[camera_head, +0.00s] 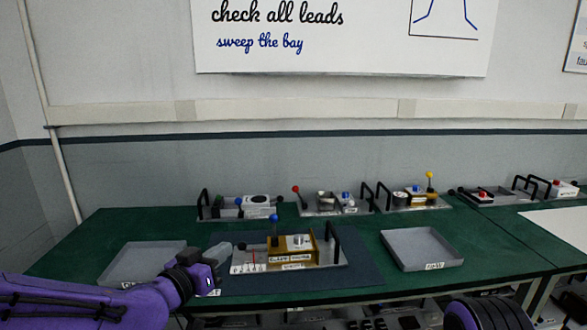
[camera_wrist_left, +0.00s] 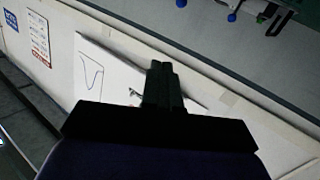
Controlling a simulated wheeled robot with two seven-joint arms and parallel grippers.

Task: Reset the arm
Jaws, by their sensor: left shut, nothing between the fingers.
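My left arm is purple and comes in from the lower left in the head view. Its gripper (camera_head: 217,254) is at the left front of the bench, beside the labelled generator unit (camera_head: 290,250) with its blue-knobbed lever and black handle. The gripper's fingers are together in the left wrist view (camera_wrist_left: 162,88), with nothing between them. That view looks toward the wall and whiteboard (camera_wrist_left: 95,75). My right arm shows only as a dark and purple part at the lower right edge of the head view; its gripper is not visible.
The green bench (camera_head: 370,265) holds a grey tray (camera_head: 420,249) on the right and another tray (camera_head: 140,262) on the left, partly behind my arm. Several units with levers and handles, such as one with a red knob (camera_head: 330,203), stand along the back.

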